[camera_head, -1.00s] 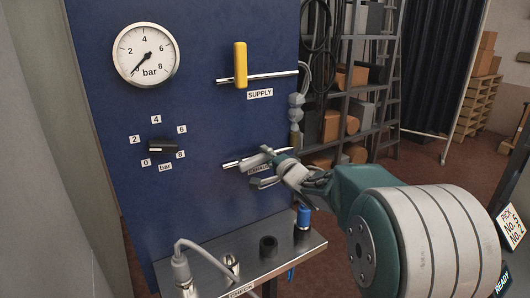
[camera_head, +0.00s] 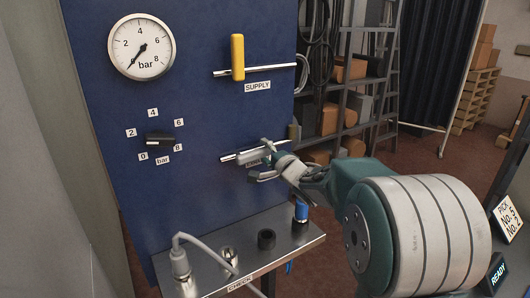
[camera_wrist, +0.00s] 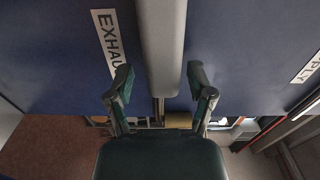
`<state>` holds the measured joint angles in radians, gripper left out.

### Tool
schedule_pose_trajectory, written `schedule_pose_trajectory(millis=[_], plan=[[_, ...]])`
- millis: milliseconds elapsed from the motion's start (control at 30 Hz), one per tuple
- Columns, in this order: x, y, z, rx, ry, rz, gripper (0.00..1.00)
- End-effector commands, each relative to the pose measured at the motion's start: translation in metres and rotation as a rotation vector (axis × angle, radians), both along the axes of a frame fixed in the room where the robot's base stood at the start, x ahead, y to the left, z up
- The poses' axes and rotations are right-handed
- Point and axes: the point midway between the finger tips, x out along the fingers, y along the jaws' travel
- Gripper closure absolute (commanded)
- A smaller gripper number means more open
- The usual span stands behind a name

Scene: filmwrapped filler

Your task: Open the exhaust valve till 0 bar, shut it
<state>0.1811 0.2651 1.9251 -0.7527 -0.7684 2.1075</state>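The exhaust valve's grey lever (camera_head: 252,158) lies roughly along its pipe on the blue panel, parallel to the EXHAUST label, which shows in the wrist view (camera_wrist: 107,45). My gripper (camera_head: 264,160) is at the lever. In the wrist view the lever (camera_wrist: 163,45) runs between the two fingers of my gripper (camera_wrist: 160,85), with gaps beside it, so the gripper looks open around it. The round pressure gauge (camera_head: 142,47) has its needle at lower left, at or close to 0 bar. In the head view my gripper partly hides the lever and label.
The yellow supply lever (camera_head: 238,58) stands upright across its pipe above. A black selector knob (camera_head: 160,139) sits among numbers at left. Racks stand behind at right.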

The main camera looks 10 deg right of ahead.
Motion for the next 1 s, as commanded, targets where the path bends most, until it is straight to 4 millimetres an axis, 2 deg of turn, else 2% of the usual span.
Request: schedule_pose_trajectory(millis=[267,367,467,800,1000], plan=[[-0.001,0.000,0.002,0.000,-0.003,0.001,0.29],[-0.007,-0.002,0.002,0.001,-0.003,0.000,0.29],[-0.021,-0.007,0.003,0.002,-0.005,-0.001,0.29],[-0.087,-0.029,0.001,0.000,-0.002,-0.003,0.29],[-0.109,-0.036,0.000,-0.001,-0.001,0.000,0.29]])
